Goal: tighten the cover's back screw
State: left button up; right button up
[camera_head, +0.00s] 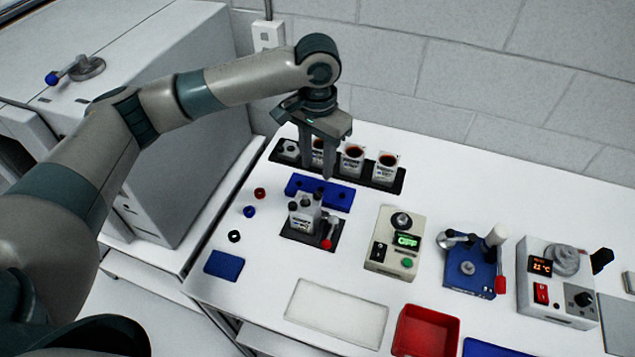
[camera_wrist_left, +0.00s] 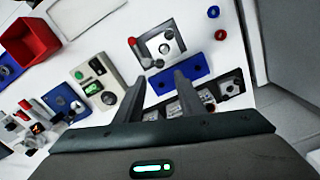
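The servo unit (camera_head: 304,217) is a small grey-white block with dark posts or screws on top. It sits in a dark fixture (camera_head: 294,237) with a red-knobbed lever (camera_head: 328,236). The fixture also shows in the left wrist view (camera_wrist_left: 148,35). I cannot make out the cover's back screw or its height. My left gripper (camera_head: 317,174) points down above and behind the servo, over the blue holder (camera_head: 338,197). Its fingers are apart with nothing visible between them; the gap also shows in the left wrist view (camera_wrist_left: 160,80). My right gripper is not in view.
A black rack (camera_head: 399,184) with several labelled cups stands at the back. A control box (camera_head: 385,262) reading OFF and a blue-based press (camera_head: 466,285) stand to the right. Small rings (camera_head: 249,211) lie left. A white tray (camera_head: 335,315) and red bin (camera_head: 424,332) are in front.

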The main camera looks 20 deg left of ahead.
aim_at(318, 194)
pick_arm(q)
notch_tip(318, 194, down, 9)
jog(key=p, duration=0.2)
jog(key=shift+f+p, duration=0.1)
jog(key=shift+p, duration=0.3)
jog(key=shift+c, duration=0.4)
grip_shut()
